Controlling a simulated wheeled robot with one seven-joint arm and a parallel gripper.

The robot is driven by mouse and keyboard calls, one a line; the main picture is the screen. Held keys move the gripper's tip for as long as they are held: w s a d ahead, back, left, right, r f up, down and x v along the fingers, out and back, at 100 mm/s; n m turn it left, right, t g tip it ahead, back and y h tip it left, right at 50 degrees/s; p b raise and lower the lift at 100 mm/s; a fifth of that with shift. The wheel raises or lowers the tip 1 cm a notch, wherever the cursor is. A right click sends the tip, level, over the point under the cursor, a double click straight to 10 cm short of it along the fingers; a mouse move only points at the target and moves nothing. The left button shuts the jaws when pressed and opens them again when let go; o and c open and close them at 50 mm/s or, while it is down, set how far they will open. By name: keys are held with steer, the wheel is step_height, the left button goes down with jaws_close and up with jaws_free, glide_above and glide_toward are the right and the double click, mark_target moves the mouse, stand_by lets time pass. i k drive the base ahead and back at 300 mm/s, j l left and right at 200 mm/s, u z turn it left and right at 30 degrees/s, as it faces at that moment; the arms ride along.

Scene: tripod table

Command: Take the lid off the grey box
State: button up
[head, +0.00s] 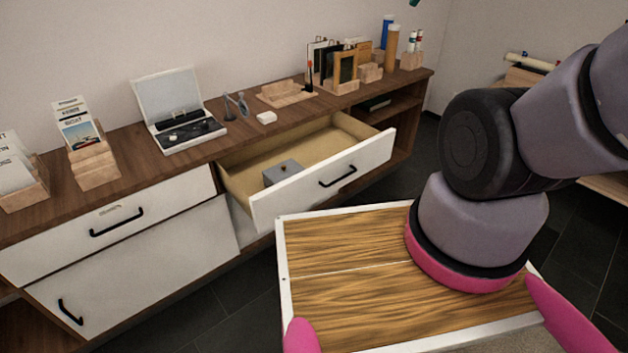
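The grey box (283,174) is small and sits inside the open drawer (325,181), near its left end. Its top looks covered by a flat grey lid with a small dark spot on it; the seam between lid and box is too small to make out. The drawer's white front hides the lower part of the box.
The wooden cabinet top (235,139) holds an open case (181,115), a small white block (266,117), a wooden tray (285,93) and several organisers. The closed left drawer (150,218) has a black handle. Dark tiled floor lies in front.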

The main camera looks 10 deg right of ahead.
mark_target(281, 171)
steer(key=i+j, duration=0.2)
steer(key=j, duration=0.2)
steer(key=i+j+z, duration=0.15)
steer(key=j, duration=0.2)
steer(key=i+j, duration=0.2)
steer(key=j, duration=0.2)
